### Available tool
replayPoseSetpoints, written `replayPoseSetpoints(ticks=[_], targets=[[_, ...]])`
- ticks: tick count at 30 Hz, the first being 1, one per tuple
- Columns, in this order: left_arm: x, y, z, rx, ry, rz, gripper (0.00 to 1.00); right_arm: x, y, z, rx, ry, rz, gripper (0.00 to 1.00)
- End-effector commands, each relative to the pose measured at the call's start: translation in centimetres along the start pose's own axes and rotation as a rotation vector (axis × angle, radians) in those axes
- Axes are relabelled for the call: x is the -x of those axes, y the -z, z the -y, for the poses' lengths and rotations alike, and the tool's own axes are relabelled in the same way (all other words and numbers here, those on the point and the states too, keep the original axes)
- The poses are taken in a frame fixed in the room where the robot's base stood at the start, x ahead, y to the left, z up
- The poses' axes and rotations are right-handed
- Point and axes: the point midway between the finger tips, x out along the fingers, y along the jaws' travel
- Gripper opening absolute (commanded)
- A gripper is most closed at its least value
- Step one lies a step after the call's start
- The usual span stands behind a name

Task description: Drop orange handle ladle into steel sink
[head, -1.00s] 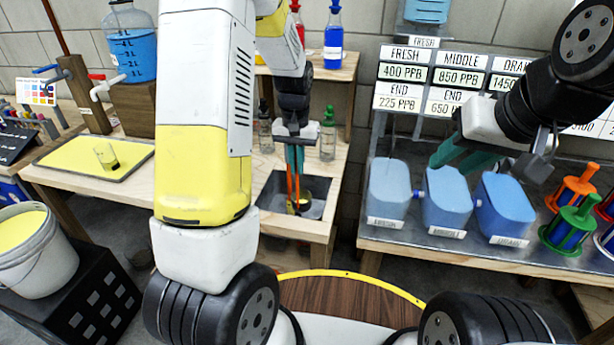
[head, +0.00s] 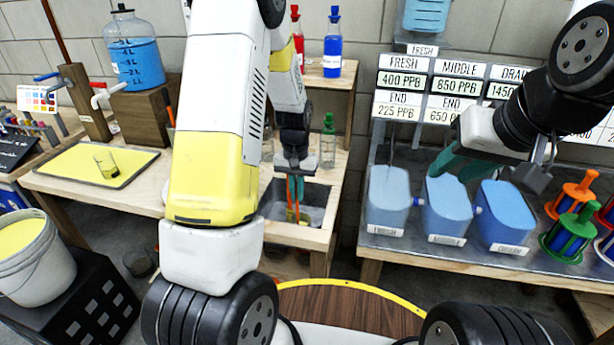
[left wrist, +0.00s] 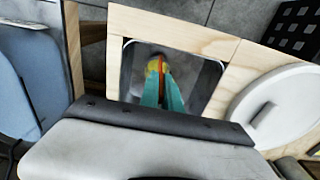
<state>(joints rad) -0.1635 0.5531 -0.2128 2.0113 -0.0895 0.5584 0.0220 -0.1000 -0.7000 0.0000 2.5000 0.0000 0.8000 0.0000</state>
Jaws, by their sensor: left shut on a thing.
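The ladle has an orange handle (head: 291,215) that points down from my left gripper (head: 296,198) into the steel sink (head: 318,194). In the left wrist view the teal fingers of my left gripper (left wrist: 163,92) are shut on the orange handle (left wrist: 162,66). A yellowish ladle bowl (left wrist: 152,65) shows beyond the fingertips, inside the sink (left wrist: 207,75). I cannot tell whether the bowl touches the sink floor. My right gripper (head: 458,166), with teal fingers apart, is above the blue tanks and looks empty.
The sink is set in a wooden bench (head: 305,235). A green-capped bottle (head: 328,142) stands just behind it. Blue tanks (head: 446,208) stand on the right bench. A yellow tray (head: 85,163) with a small beaker (head: 106,165) lies to the left.

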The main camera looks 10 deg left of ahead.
Motion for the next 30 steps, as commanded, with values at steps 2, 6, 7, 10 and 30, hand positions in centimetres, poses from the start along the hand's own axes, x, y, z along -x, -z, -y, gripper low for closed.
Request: replayPoseSetpoints(ticks=[2,6,7,10,30], targets=[[-0.3,0.0,0.0,0.000,0.000,0.001,0.00,0.0,0.0,0.0,0.000,0.000,0.000,0.36],[-0.6,-0.1,0.0,0.000,0.000,0.001,0.00,0.0,0.0,0.0,0.000,0.000,0.000,0.36],[-0.6,0.0,0.0,0.000,0.000,0.001,0.00,0.0,0.0,0.0,0.000,0.000,0.000,0.36],[-0.6,-0.1,0.0,0.000,0.000,0.001,0.19,0.0,0.0,0.0,0.000,0.000,0.000,0.36],[3.7,0.1,0.0,0.000,-0.001,-0.006,0.29,0.0,0.0,0.0,0.000,0.000,0.000,0.36]])
